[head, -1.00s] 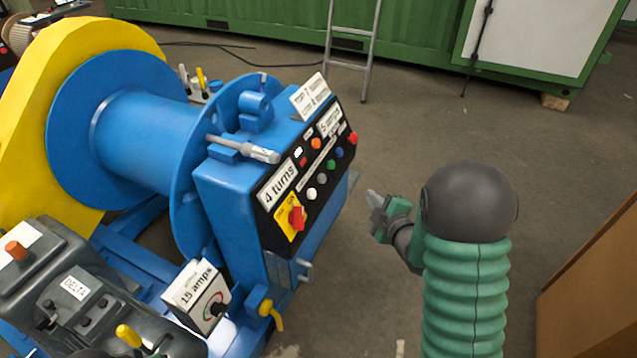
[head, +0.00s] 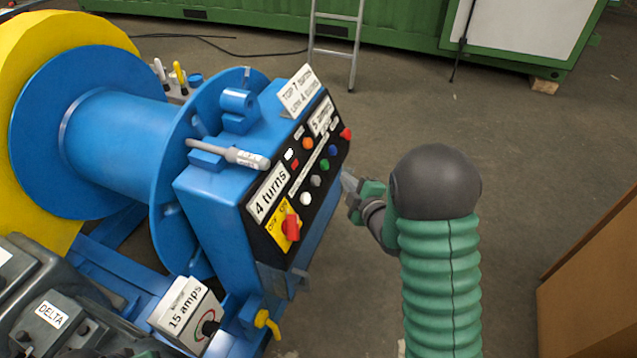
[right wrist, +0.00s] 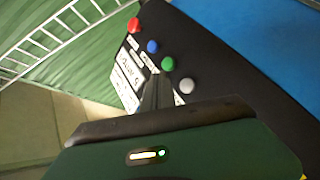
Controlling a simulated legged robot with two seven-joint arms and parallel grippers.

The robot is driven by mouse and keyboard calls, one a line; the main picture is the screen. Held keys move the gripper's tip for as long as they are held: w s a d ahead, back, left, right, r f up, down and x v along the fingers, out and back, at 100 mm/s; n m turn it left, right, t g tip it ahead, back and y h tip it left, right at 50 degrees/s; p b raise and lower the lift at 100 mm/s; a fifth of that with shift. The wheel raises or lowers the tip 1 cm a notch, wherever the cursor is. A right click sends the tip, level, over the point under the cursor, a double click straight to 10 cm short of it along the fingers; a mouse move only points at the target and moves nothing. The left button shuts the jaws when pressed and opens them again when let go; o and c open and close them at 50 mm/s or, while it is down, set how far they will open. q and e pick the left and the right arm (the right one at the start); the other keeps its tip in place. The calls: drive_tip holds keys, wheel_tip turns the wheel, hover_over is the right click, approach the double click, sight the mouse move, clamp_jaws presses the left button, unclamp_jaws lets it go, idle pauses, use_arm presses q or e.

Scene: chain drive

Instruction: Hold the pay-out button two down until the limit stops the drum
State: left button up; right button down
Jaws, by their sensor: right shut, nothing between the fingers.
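The black control panel (head: 268,243) is on the blue drum stand, with a row of round buttons: white (head: 306,198), grey (head: 315,181), green (head: 324,165), blue (head: 332,150) and red (head: 346,133). I cannot read which one is pay-out two. My right gripper (head: 348,180) is shut and empty, just right of the panel. In the right wrist view its fingertips (right wrist: 157,78) appear close to the green button (right wrist: 167,64); contact cannot be told. The blue drum (head: 120,140) stands left of the panel.
A "4 turns" display (head: 269,193), a red rotary switch (head: 290,227) and a "15 amps" meter (head: 187,305) are near the panel. A yellow-handled valve (head: 268,322) sticks out low. Floor is open behind the panel; a brown cabinet (head: 590,275) stands at right.

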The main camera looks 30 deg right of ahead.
sight(316, 181)
drive_tip(key=w+a+f+b, duration=0.1)
drive_tip(key=w+a+f, duration=0.1)
drive_tip(key=w+a, duration=0.1)
drive_tip(key=shift+w+a+f+b, duration=0.15)
drive_tip(key=shift+w+b, duration=0.1)
drive_tip(key=shift+b, duration=0.15)
drive_tip(key=shift+w, duration=0.1)
idle(1.7)
drive_tip(key=shift+w+a+f, duration=0.1)
drive_tip(key=shift+w+a, duration=0.05)
drive_tip(key=shift+a, duration=0.1)
drive_tip(key=shift+w+a+f+b, duration=0.2)
drive_tip(key=shift+w+a+b, duration=0.15)
drive_tip(key=shift+b, duration=0.1)
idle(4.8)
